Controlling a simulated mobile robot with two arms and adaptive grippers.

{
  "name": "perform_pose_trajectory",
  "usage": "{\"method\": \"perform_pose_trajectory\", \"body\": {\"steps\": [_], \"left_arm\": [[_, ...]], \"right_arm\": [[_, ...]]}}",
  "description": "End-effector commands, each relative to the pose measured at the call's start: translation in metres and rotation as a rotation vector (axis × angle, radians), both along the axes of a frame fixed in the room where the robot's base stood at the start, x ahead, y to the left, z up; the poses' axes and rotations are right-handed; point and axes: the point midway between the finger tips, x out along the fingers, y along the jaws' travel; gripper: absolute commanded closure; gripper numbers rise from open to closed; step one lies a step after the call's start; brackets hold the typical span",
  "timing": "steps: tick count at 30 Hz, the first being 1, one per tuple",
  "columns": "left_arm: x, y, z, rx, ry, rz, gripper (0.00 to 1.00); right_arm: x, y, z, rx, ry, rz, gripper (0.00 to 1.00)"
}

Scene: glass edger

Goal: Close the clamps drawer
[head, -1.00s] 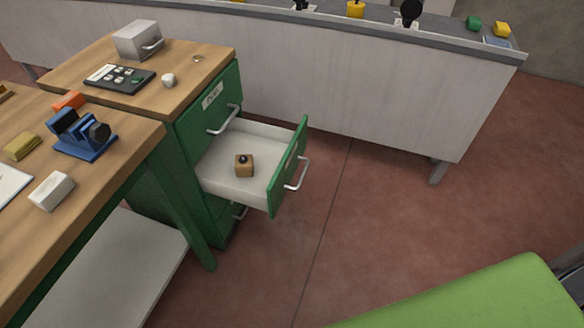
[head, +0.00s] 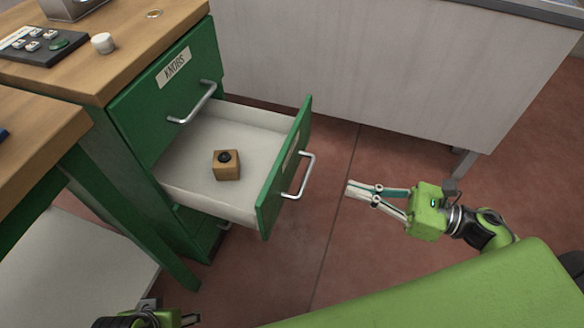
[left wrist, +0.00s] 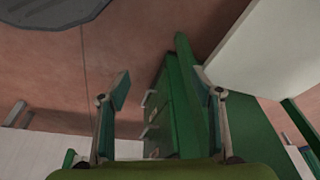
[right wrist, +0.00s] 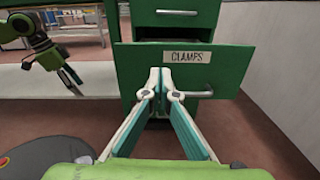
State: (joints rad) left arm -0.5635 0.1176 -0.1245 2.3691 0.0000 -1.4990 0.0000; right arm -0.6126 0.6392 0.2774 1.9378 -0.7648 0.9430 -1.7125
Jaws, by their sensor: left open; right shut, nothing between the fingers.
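The clamps drawer (head: 285,170) is pulled well out of the green cabinet. Its front carries the label CLAMPS (right wrist: 173,57) in the right wrist view and a silver bar handle (head: 307,174). A small wooden block with a dark knob (head: 227,166) lies inside it. My right gripper (head: 350,188) is shut and empty, its fingers pointing at the drawer front with a gap before the handle. It also shows in the right wrist view (right wrist: 160,76). My left gripper (left wrist: 163,88) is open and empty, low by the workbench, and only partly in the head view.
A shut drawer labelled KNOBS (head: 173,68) sits above the open one. The wooden cabinet top holds a dark tray of small parts (head: 40,45) and a white knob (head: 103,43). A grey-white counter (head: 380,75) stands behind. The floor right of the drawer is clear.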

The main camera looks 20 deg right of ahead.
Motion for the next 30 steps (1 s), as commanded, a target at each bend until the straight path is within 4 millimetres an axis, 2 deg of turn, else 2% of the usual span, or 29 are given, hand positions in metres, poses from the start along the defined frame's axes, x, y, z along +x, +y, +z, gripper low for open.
{"method": "perform_pose_trajectory", "body": {"steps": [5,8,21,30], "left_arm": [[-0.002,0.001,0.007,0.000,-0.003,0.000,0.41],[-0.002,0.001,0.008,0.000,-0.004,0.000,0.41],[-0.001,0.000,0.003,0.001,0.001,0.000,0.41],[0.002,0.000,-0.005,0.001,0.001,0.000,0.41]], "right_arm": [[-0.003,0.013,0.004,-0.039,-0.049,0.041,1.00],[0.005,0.024,0.005,-0.036,-0.049,0.041,1.00],[0.057,0.098,0.006,-0.033,-0.048,0.036,1.00],[0.072,0.121,0.005,-0.033,-0.043,0.034,1.00]]}}
